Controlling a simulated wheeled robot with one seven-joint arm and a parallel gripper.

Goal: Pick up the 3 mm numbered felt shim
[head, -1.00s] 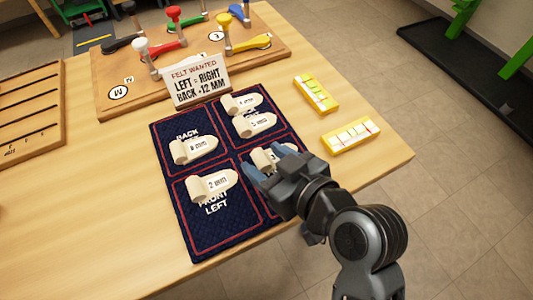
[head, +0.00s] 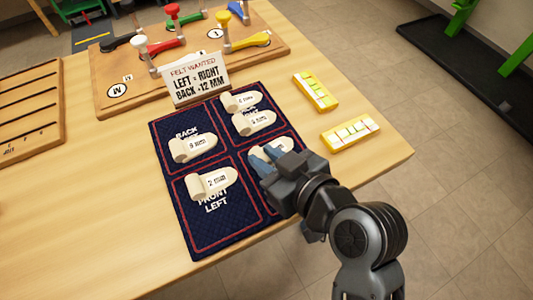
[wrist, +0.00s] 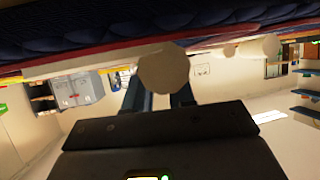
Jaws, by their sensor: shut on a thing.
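A cream felt shim (head: 284,145) lies in the front right section of the dark blue quilted mat (head: 200,238). Its number is hidden by my fingers in the head view. My gripper (head: 266,159) is shut on this shim, low at the mat. In the wrist view the round end of a pale roll (wrist: 163,75) shows between my fingers, close under the mat's edge. Other shims lie on the mat: one reading 2 mm (head: 212,183) at front left, one that looks like 9 mm (head: 194,148) at back left, and two at back right (head: 254,122), too small to read surely.
A card (head: 196,84) reading "LEFT = RIGHT, BACK +12 MM" stands behind the mat. Two yellow blocks (head: 350,132) lie right of the mat. A wooden board (head: 120,91) with coloured knobs is at the back, a slotted board (head: 30,110) at left. The table's left front is clear.

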